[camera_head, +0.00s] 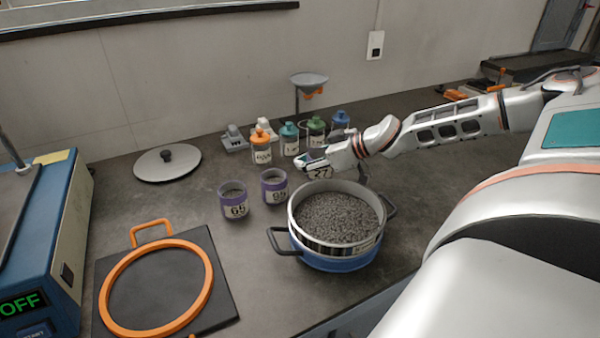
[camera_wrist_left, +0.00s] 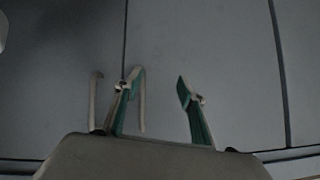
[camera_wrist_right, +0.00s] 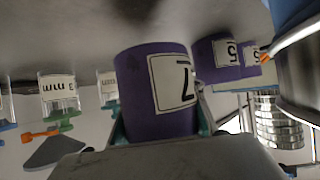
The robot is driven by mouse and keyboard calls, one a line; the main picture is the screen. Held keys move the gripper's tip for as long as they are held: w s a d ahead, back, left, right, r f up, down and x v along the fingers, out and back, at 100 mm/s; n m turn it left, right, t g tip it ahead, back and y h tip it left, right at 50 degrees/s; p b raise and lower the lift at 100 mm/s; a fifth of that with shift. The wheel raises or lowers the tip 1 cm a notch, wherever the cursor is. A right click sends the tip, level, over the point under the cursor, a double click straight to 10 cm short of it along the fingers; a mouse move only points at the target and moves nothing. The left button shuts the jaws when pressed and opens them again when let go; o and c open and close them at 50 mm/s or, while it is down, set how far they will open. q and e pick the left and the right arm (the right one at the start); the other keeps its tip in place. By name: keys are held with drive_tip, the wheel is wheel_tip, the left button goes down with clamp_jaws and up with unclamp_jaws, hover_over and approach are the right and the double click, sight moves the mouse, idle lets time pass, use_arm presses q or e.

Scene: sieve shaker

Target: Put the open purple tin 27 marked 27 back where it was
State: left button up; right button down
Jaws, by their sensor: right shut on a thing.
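My right gripper (camera_head: 318,162) is shut on the purple tin marked 27 (camera_head: 321,173), just behind the sieve pan in the head view. Its fingers cover much of the tin there. In the right wrist view the purple tin (camera_wrist_right: 140,92) stands between the fingers, its white label showing a 7. I cannot see into the tin or tell whether its bottom touches anything. My left gripper (camera_wrist_left: 163,95) shows only in the left wrist view, open and empty, fingers apart in front of grey panels.
Purple tins marked 65 (camera_head: 233,203) and 95 (camera_head: 273,187) stand left of the sieve pan (camera_head: 310,242), which holds grey grains. Behind are several capped bottles (camera_head: 261,148) and a funnel stand (camera_head: 308,82).

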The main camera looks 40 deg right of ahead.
sight(301, 180)
wheel_tip(301, 180, down, 3)
drive_tip(key=shift+f+b, duration=0.2)
drive_tip(key=shift+b, duration=0.1)
drive_tip(key=c, duration=1.4)
unclamp_jaws()
use_arm(q)
drive_tip(key=shift+w+d+r, duration=0.15)
drive_tip(key=shift+w+r, duration=0.1)
drive_tip(key=shift+w, duration=0.1)
use_arm(e)
drive_tip(key=shift+o, duration=0.2)
drive_tip(key=shift+r, duration=0.1)
use_arm(q)
drive_tip(key=shift+s, duration=0.1)
